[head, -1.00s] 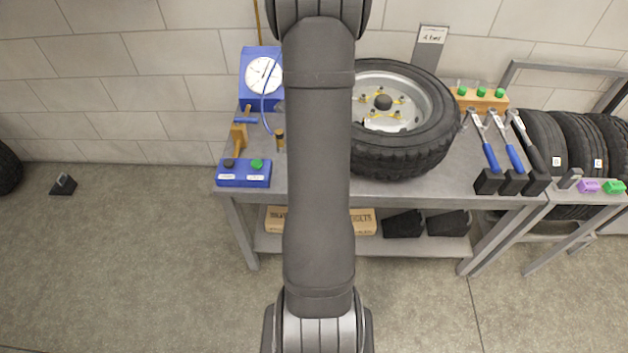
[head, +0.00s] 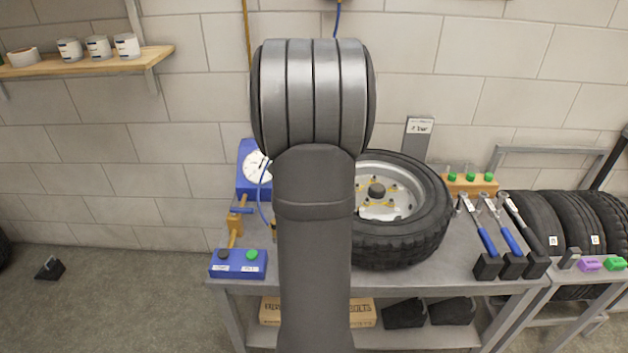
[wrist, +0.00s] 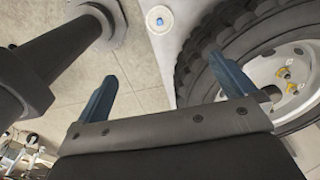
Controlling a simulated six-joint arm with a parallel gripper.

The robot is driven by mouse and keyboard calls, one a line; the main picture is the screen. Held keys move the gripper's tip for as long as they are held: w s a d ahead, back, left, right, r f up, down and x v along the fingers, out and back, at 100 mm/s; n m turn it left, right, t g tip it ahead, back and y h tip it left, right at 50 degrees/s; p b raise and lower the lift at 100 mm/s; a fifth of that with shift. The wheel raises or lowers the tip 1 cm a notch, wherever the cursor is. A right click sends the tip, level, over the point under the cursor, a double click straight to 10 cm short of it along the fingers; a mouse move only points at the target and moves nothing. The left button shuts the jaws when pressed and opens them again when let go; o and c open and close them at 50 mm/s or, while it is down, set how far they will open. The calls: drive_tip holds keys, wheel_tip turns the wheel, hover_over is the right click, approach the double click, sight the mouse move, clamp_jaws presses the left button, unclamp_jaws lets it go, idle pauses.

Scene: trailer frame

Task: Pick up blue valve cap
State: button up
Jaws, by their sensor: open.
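In the wrist view a small blue cap (wrist: 159,21) sits in the middle of a round, pale dish (wrist: 169,26) on the grey bench top (wrist: 182,58), near the top edge of the picture. My gripper (wrist: 162,67) is open, with its two blue fingers spread wide and nothing between them. The cap shows beyond the fingertips, roughly in line with the gap, and apart from them. In the head view my arm hides the gripper, the cap and the dish.
The mounted tire (head: 405,235) stands on the bench, close to my right finger in the wrist view (wrist: 195,75). A blue box with buttons (head: 238,265) and a gauge (head: 256,168) are at the bench's left. Torque wrenches (head: 487,242) stand at the right.

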drive_tip(key=c, duration=1.6)
drive_tip(key=f, duration=0.5)
drive_tip(key=f+m, duration=0.1)
drive_tip(key=f, duration=0.5)
drive_tip(key=f+m, duration=0.1)
drive_tip(key=f, duration=0.5)
drive_tip(key=shift+s+d+f, duration=0.25)
drive_tip(key=shift+s+d, duration=0.05)
drive_tip(key=shift+d, duration=0.05)
drive_tip(key=shift+w+a+f, duration=0.15)
drive_tip(key=shift+a+f, duration=0.05)
drive_tip(key=shift+f, duration=1.35)
drive_tip(key=shift+w+a+f, duration=0.1)
drive_tip(key=shift+a+f, duration=0.05)
drive_tip(key=shift+f, duration=1.4)
